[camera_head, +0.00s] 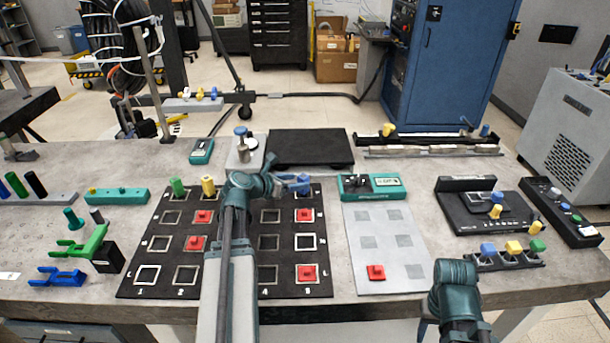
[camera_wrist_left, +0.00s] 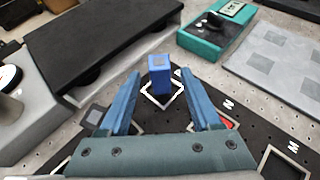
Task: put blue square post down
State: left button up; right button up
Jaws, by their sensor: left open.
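The blue square post (camera_wrist_left: 159,74) stands upright in the left wrist view, its lower end at a white-outlined square on the black grid board (camera_head: 129,289). That square lies at the board's far right corner. My left gripper (camera_head: 292,183) is open in the left wrist view, with one blue finger on each side of the post and a visible gap to each. In the head view the left arm and wrist hide part of the board, and the post is hard to tell from the fingers. My right arm shows at lower right, but its gripper does not.
Red blocks (camera_head: 306,273) sit on several board squares. A green cylinder (camera_head: 178,187) and a yellow cylinder (camera_head: 208,186) stand at its far left. Beyond it lies a black platform (camera_head: 310,148). A teal device (camera_head: 371,186) and a grey panel (camera_head: 366,234) lie to the right.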

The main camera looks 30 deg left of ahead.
pick_arm(q)
jog(key=shift+p+v, duration=0.7)
jog(key=shift+v, duration=1.65)
